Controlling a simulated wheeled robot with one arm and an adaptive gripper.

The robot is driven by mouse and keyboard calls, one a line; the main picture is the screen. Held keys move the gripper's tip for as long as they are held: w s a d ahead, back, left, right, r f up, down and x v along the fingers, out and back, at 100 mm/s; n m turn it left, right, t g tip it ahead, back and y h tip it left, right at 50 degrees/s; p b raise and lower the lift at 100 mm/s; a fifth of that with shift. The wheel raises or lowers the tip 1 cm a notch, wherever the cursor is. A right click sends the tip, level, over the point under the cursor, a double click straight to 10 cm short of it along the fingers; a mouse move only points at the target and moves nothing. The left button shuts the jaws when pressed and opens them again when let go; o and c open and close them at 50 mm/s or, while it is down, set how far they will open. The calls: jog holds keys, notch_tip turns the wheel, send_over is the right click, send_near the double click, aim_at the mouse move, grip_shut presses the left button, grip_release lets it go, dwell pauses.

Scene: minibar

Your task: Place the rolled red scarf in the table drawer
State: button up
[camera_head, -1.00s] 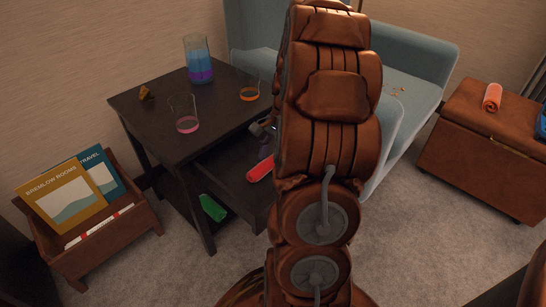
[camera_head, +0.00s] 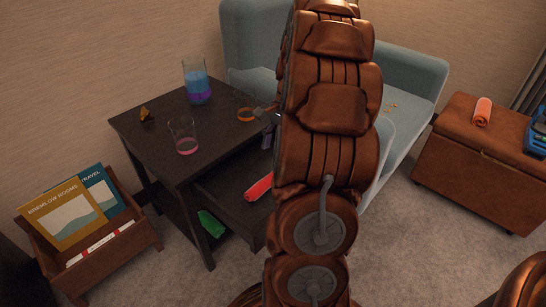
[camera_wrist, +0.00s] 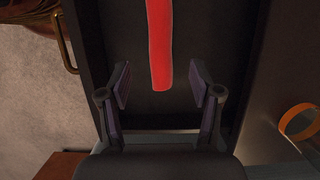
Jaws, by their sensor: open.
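The rolled red scarf (camera_wrist: 160,45) lies in the open table drawer (camera_wrist: 215,45), seen from above in the wrist view. In the head view the red scarf (camera_head: 259,186) shows inside the pulled-out drawer (camera_head: 228,205), with its right part hidden by my arm. My gripper (camera_wrist: 160,85) is open, with its fingers apart on either side of the scarf's near end and not touching it. In the head view the gripper is mostly hidden behind my arm. The dark side table (camera_head: 145,125) holds the drawer.
On the table stand a blue-purple glass (camera_head: 197,85), a pink-bottomed glass (camera_head: 184,138) and an orange-ringed glass (camera_head: 244,108). A magazine box (camera_head: 140,240) is at left. A brown ottoman (camera_head: 465,160) with a rolled orange towel (camera_head: 482,112) is at right, beyond the sofa (camera_head: 415,75).

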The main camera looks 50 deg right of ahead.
jog(key=s+a+r+n+g, duration=0.25)
jog(key=a+n, duration=0.55)
jog(key=a, duration=1.1)
jog(key=s+a+f+n+h, duration=0.2)
jog(key=s+a+n, duration=0.8)
jog(key=s, duration=0.5)
jog(key=shift+s+a+f+g+h, duration=0.15)
jog(key=shift+a+f+g+h, duration=0.25)
jog(key=shift+a+h, duration=0.4)
jog(key=shift+r, duration=0.15)
